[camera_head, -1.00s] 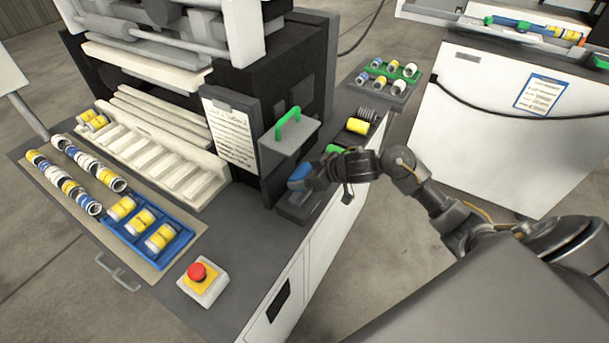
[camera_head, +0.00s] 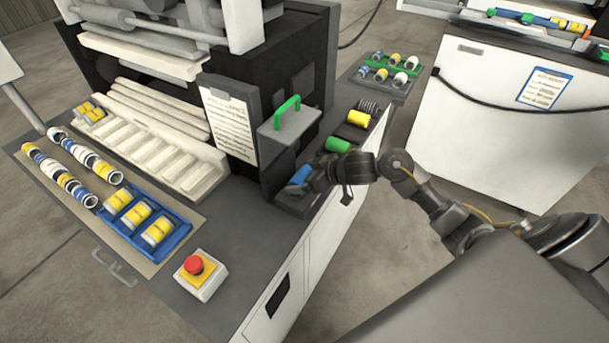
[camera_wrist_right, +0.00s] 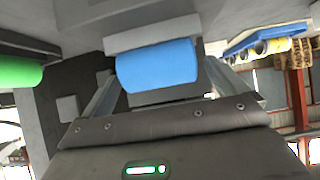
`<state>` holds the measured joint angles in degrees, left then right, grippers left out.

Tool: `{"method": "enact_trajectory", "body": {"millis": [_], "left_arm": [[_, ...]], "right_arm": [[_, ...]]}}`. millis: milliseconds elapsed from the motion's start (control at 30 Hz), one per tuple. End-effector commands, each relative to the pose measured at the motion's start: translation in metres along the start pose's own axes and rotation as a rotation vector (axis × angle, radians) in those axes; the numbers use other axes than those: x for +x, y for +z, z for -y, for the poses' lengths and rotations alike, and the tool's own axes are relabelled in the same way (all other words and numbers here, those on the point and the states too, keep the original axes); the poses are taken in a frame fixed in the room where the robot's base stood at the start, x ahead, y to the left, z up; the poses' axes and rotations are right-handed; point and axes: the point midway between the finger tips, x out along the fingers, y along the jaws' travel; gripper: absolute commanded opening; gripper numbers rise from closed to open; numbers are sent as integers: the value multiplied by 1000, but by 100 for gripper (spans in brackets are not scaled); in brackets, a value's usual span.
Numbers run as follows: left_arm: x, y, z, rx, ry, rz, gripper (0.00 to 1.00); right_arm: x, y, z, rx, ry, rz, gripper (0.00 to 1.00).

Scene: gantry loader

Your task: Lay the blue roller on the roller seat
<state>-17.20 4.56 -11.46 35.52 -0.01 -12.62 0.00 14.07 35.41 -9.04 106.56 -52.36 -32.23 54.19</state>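The blue roller (camera_head: 299,176) is at the near end of the machine's right side and also shows in the right wrist view (camera_wrist_right: 158,68). My right gripper (camera_head: 306,180) has a finger at each end of it and appears shut on it; the fingertips are partly hidden. The roller is low over the dark grey roller seat (camera_head: 287,208), mostly hidden by the roller and gripper. In the wrist view a grey block (camera_wrist_right: 150,37) lies right against or just beyond the roller; I cannot tell whether they touch. My left gripper is not in view.
A green roller (camera_head: 337,145) and a yellow roller (camera_head: 358,118) lie in a row behind my right gripper. A grey cover with a green handle (camera_head: 286,112) stands left of it. A red stop button (camera_head: 194,265) and a blue tray (camera_head: 177,243) are at front left.

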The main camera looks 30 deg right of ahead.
Motion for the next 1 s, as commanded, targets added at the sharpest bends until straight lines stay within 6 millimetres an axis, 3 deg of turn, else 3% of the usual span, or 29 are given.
{"method": "enact_trajectory", "body": {"millis": [267, 700, 1000], "left_arm": [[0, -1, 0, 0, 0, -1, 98], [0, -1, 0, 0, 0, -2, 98], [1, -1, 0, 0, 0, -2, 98]], "right_arm": [[-6, 0, 0, -2, 1, 1, 98], [-84, 1, 0, -5, 1, 3, 98], [-108, 0, 0, -1, 0, 1, 98]]}}
